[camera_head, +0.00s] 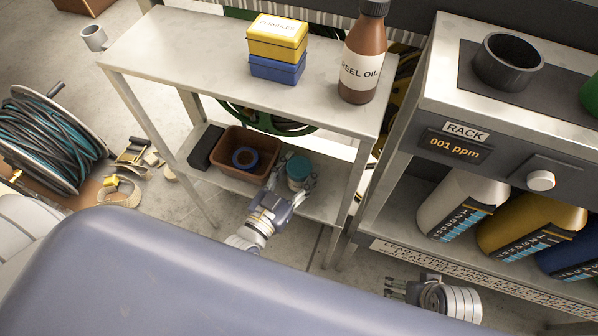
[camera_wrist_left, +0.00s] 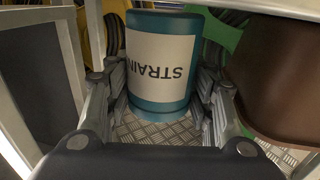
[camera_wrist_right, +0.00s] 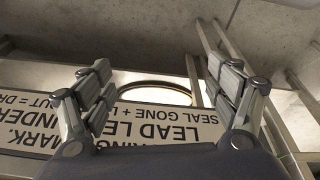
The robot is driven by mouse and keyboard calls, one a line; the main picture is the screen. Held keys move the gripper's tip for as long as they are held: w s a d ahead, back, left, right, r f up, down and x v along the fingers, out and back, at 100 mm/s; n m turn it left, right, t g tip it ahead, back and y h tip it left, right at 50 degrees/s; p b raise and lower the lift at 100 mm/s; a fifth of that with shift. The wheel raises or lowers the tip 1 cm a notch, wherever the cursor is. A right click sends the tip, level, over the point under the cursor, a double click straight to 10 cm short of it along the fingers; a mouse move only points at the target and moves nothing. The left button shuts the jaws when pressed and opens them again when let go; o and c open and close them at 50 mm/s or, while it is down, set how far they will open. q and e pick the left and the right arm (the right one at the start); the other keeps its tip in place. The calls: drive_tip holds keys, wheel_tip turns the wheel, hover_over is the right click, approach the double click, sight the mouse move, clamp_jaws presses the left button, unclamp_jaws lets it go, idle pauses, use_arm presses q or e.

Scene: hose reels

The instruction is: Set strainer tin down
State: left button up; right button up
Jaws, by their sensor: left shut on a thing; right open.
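The strainer tin (camera_head: 299,169) is a teal cylinder at the lower shelf of the left rack, right of a brown bin. In the left wrist view the tin (camera_wrist_left: 160,62) stands upright with a white label reading "STRAIN", its lettering upside down. Its base is at the metal tread-patterned shelf; I cannot tell whether it touches. My left gripper (camera_head: 290,185) is shut on the tin, with a finger on each side (camera_wrist_left: 160,100). My right gripper (camera_head: 392,287) is open and empty, low in front of the right rack; its spread fingers show in the right wrist view (camera_wrist_right: 168,88).
The lower shelf (camera_head: 325,205) also holds the brown bin (camera_head: 262,140) with a blue ring inside and a black box (camera_head: 205,148). The upper shelf (camera_head: 180,45) carries yellow and blue boxes (camera_head: 277,45) and a reel oil bottle (camera_head: 364,60). A hose reel (camera_head: 45,140) stands left.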

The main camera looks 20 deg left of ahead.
use_arm(q)
drive_tip(key=shift+f, duration=0.15)
use_arm(e)
drive_tip(key=shift+r, duration=0.35)
use_arm(q)
drive_tip(key=shift+f, duration=0.15)
drive_tip(key=o, duration=0.9)
use_arm(e)
drive_tip(key=shift+r, duration=0.25)
use_arm(q)
drive_tip(key=p+v, duration=0.1)
drive_tip(key=v, duration=1.1)
use_arm(e)
wheel_tip(320, 180, down, 5)
drive_tip(key=shift+s+r, duration=0.1)
use_arm(q)
drive_tip(key=shift+s, duration=0.1)
use_arm(e)
drive_tip(key=shift+s, duration=0.1)
